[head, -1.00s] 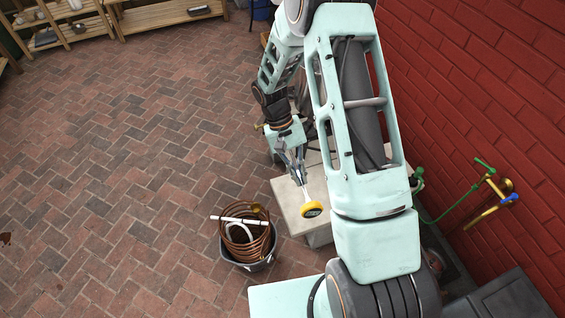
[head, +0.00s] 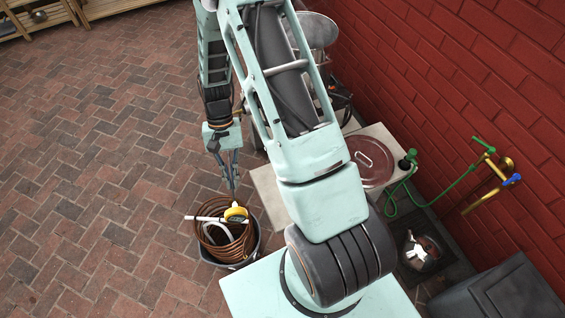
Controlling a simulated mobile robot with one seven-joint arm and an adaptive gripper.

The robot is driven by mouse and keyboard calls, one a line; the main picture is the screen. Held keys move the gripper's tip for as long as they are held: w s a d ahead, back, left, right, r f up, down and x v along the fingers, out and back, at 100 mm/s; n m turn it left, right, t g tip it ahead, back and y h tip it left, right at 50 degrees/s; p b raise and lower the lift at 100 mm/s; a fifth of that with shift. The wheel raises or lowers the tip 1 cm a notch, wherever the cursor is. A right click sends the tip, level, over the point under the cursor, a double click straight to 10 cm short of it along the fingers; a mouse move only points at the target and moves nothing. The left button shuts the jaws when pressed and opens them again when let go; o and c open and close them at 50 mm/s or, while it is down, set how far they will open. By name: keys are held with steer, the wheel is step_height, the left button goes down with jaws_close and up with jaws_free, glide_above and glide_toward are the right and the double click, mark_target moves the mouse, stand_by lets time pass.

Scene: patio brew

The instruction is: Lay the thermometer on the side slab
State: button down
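The thermometer (head: 236,214) has a round yellow-rimmed dial and a thin stem. My gripper (head: 232,187) is shut on its stem end, and the dial hangs below the fingertips. In the picture the dial overlaps the bucket with the copper coil; I cannot tell the height between them. The pale side slab (head: 266,190) lies just right of my gripper. My arm hides much of the slab.
A dark bucket (head: 243,262) holds a copper coil (head: 212,250) and a white tube. A reddish-brown round lid (head: 370,160) lies on the pale surface right of my arm. A green hose (head: 440,193) and brass taps are at the red wall. The brick floor at left is clear.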

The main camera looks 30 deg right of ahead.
steer(key=w+d+f+m+t+y+b, duration=0.4)
steer(key=w+f+m+t+y+b, duration=0.25)
steer(key=w+f+b, duration=0.5)
steer(key=w+d+f+m+t+h+b, duration=0.15)
steer(key=d+f+m+t+b, duration=0.35)
steer(key=d, duration=0.5)
steer(key=w+d+f+m+t+h+b, duration=0.1)
steer(key=d+f+m+t+h+b, duration=0.2)
steer(key=d+f+b, duration=0.55)
steer(key=shift+t+y, duration=0.4)
steer(key=shift+t, duration=0.05)
steer(key=shift+s+d+f+b, duration=0.1)
steer(key=shift+d+f+b, duration=0.1)
steer(key=shift+f+b, duration=0.75)
steer(key=shift+s+d+f+b, duration=0.1)
steer(key=shift+d+f+b, duration=0.2)
steer(key=shift+f, duration=1.2)
steer(key=shift+s+d+f+b, duration=0.15)
steer(key=shift+f+b, duration=0.55)
steer(key=shift+f, duration=0.5)
steer(key=shift+w, duration=0.1)
steer(key=c, duration=2.1)
jaws_free()
